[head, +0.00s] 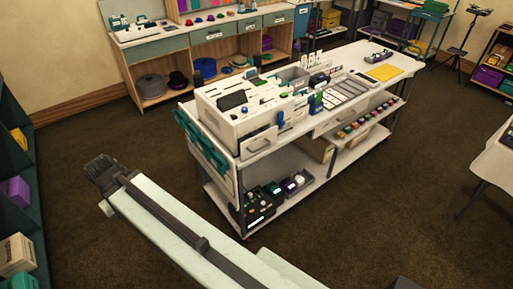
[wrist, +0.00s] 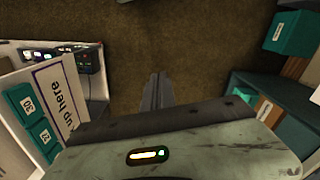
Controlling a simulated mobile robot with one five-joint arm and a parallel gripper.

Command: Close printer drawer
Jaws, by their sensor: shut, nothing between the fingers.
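The white printer (head: 222,123), with a dark screen on top, stands at the near left end of a long white cart. A pale drawer front with a handle (head: 259,146) shows just below and right of the printer; it appears to stick out from the cart, but how far is hard to tell. My gripper (head: 98,166) is to the left of the cart, well apart from the printer and the drawer. In the wrist view, my gripper's two dark fingers (wrist: 157,92) are together and empty over the brown carpet. The drawer is not visible in the wrist view.
Teal holders (head: 200,145) hang on the cart's left end. A second, wider drawer (head: 345,118) juts from the cart's long side. A shelf unit (head: 20,190) stands at far left. Carpet (head: 390,205) is clear in front.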

